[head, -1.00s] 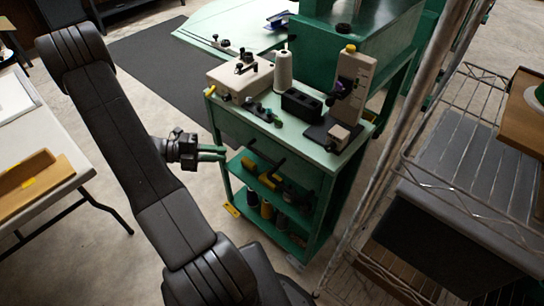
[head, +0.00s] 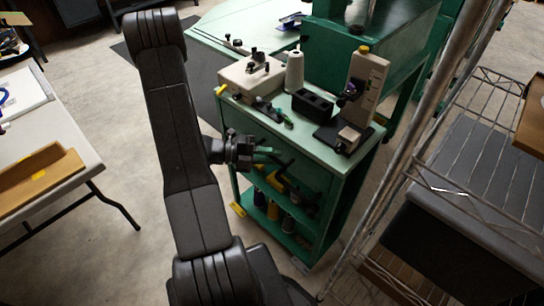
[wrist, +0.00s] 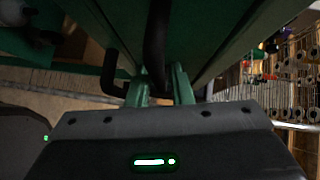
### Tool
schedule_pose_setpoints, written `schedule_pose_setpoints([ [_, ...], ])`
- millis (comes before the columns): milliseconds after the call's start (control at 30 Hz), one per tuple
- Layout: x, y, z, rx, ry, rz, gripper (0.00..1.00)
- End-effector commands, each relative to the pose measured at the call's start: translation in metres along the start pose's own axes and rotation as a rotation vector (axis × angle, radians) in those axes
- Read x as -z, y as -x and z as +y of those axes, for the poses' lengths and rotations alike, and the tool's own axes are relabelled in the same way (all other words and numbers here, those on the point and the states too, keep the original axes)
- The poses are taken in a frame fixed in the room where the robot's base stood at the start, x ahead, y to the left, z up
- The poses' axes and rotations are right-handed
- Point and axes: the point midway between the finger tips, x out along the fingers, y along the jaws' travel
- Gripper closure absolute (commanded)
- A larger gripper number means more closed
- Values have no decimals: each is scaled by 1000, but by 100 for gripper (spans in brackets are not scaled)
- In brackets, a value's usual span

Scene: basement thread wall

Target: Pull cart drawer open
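The green cart (head: 338,166) stands in the middle of the head view, with a drawer front (head: 262,136) under its top. A black bar handle (head: 284,163) shows on the cart's front, partly behind my gripper. My gripper (head: 268,151) is at the cart's front, close to the handle. In the wrist view my gripper's two green fingers (wrist: 160,88) stand apart. A dark bar (wrist: 156,45) reaches down between them, and I cannot tell if they touch it. A bent black piece (wrist: 110,75) lies left of the fingers. The drawer looks shut, though my gripper hides part of it.
A cream box (head: 250,75), a thread cone (head: 294,72), a black bin (head: 312,103) and an upright device (head: 363,92) stand on the cart. A wire rack (head: 460,190) is close on the right. A white table (head: 45,125) stands left, with bare floor between.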

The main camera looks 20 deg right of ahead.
Motion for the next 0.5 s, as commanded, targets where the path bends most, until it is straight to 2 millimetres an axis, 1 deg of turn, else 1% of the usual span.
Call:
schedule_pose_setpoints([
  [300, 0, -2, 0, 0, 0, 0, 80],
  [367, 0, -2, 0, 0, 0, 0, 92],
  [400, 0, -2, 0, 0, 0, 0, 100],
  [500, 0, -2, 0, -1, 0, 0, 100],
])
